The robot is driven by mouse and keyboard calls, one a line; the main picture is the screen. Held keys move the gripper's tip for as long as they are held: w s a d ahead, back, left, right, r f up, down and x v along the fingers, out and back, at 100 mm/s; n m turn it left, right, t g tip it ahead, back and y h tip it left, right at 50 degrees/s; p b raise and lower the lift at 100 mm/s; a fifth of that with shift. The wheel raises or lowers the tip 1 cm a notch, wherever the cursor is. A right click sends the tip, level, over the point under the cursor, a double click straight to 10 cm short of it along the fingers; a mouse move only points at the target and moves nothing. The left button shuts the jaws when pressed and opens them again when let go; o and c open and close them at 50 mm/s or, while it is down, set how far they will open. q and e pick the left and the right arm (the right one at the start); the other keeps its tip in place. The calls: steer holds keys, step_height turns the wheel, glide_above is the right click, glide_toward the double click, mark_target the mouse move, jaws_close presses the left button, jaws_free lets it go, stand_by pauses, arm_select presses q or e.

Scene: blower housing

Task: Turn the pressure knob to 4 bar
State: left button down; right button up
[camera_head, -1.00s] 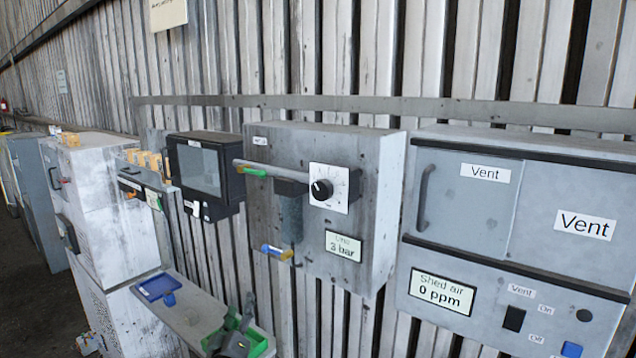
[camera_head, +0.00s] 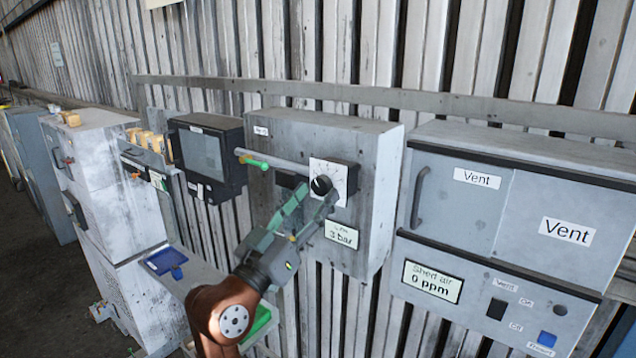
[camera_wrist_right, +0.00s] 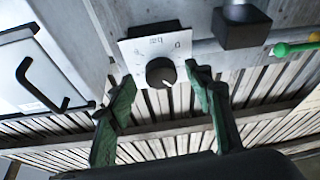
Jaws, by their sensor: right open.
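The black round pressure knob (camera_head: 321,185) sits on a white dial plate (camera_head: 341,172) on the grey wall box (camera_head: 376,200). The label below it reads 3 bar (camera_head: 341,234). My right gripper (camera_head: 310,198), with green fingers, is open and reaches up in front of the box from below. In the right wrist view the knob (camera_wrist_right: 160,73) shows between and beyond the two spread fingers (camera_wrist_right: 158,84), and its white pointer mark shows. I cannot tell whether a finger touches the knob. My left gripper is not in view.
A bar with a green-handled lever (camera_head: 258,164) sticks out left of the dial. A dark screen (camera_head: 207,160) is further left. The Vent cabinet (camera_head: 470,215) stands to the right. A shelf with a blue tray (camera_head: 165,260) lies below left.

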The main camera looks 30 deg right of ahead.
steer(key=shift+p+x, duration=0.3)
steer(key=shift+x, duration=0.6)
steer(key=shift+c, duration=0.2)
